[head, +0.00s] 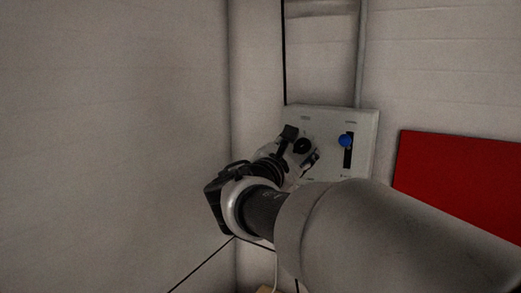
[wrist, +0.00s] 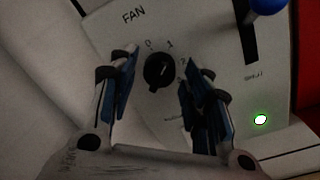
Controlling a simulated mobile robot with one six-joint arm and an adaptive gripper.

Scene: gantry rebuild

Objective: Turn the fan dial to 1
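The black fan dial (wrist: 158,70) is on a pale panel (head: 367,125) under the word FAN, with the marks 0, 1 and 2 around its upper side. My gripper (wrist: 160,57) is open, with one finger left and one right of the dial. Gaps show between the dial and both fingers in the wrist view. In the head view the dial (head: 303,146) shows just beyond the gripper.
A blue-knobbed slider (head: 345,141) in a black vertical slot is right of the dial. A lit green-white lamp (wrist: 260,119) is at the panel's lower right. A red board (head: 455,185) is on the wall further right. A bare wall (head: 110,140) stands close on the left.

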